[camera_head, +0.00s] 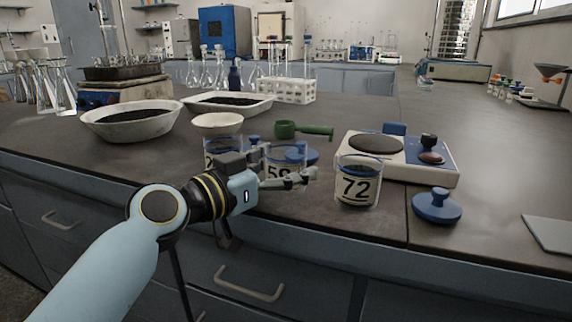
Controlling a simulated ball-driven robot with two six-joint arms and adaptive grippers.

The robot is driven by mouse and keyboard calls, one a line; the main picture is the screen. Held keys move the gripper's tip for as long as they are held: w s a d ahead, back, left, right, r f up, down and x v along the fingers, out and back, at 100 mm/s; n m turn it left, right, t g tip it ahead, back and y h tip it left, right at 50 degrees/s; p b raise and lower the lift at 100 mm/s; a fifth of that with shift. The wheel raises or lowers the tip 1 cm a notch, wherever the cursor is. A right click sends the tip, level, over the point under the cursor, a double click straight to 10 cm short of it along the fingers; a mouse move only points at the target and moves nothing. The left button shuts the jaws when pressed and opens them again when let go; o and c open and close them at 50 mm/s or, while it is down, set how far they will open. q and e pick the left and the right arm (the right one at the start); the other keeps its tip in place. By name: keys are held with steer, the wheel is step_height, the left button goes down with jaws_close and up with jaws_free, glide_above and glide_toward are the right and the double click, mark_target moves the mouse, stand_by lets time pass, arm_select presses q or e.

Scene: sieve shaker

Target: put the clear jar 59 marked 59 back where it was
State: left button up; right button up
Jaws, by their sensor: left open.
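The clear jar 59 (284,158), with a dark "59" on its label, stands on the dark bench behind my left gripper, which hides its lower part. My left gripper (292,176) is open, pointing right at the jar's near side. I cannot tell whether its fingers touch the jar. A clear jar marked 72 (358,188) stands upright to the right. Another clear jar (221,147) with a partly hidden number stands to the left, behind my gripper. My right gripper is not in view.
A blue lid (437,205) lies right of jar 72. A white balance-like device (405,163) is behind it, and a green scoop (304,130) lies behind jar 59. A white bowl of dark grains (132,136) stands at left. The bench's front edge runs below my gripper.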

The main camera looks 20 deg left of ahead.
arm_select(q)
steer(key=v, duration=1.1)
steer(key=shift+s, duration=0.2)
